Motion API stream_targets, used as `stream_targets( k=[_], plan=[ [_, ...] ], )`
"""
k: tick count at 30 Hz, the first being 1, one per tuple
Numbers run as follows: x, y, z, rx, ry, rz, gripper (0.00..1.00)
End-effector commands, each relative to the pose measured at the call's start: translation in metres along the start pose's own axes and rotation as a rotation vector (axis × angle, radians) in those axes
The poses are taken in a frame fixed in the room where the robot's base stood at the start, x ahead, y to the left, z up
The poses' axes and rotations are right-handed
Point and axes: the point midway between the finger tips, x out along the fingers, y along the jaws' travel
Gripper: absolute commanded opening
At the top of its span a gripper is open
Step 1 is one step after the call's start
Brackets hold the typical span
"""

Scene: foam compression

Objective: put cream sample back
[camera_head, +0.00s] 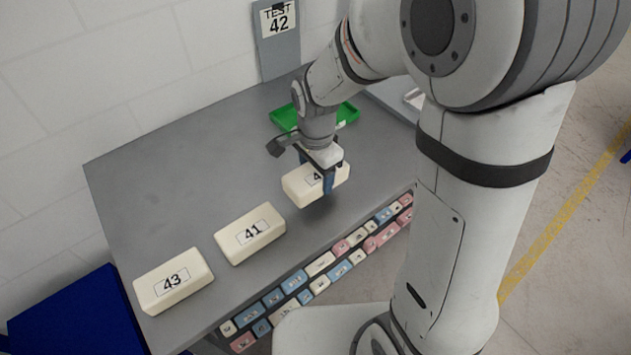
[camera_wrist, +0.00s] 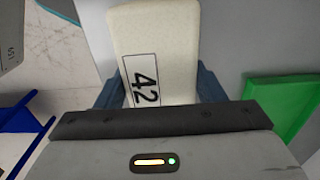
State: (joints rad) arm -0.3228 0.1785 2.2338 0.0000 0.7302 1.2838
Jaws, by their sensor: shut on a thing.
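A cream foam block, the cream sample (camera_head: 299,187), is held in my gripper (camera_head: 327,178) over the right part of the grey table. Its label is partly hidden by a finger in the head view. In the wrist view the cream sample (camera_wrist: 155,35) shows the label 42, with my gripper's blue fingers (camera_wrist: 158,88) on both sides of it. A shadow lies under the block, so it seems to be a little above the table. Two more cream blocks rest on the table: one labelled 41 (camera_head: 250,233) and one labelled 43 (camera_head: 173,281), at the front left.
A green tray (camera_head: 348,113) lies at the back, behind my gripper. A sign reading TEST 42 (camera_head: 279,35) stands at the back edge.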

Motion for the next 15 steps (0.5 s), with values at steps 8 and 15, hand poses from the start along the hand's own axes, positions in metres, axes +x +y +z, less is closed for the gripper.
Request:
stream_targets(
  k=[8,15],
  plan=[
    [0.033,0.002,-0.004,0.010,-0.001,0.004,0.38],
    [0.050,0.001,-0.005,0.012,0.000,-0.001,0.38]
  ],
)
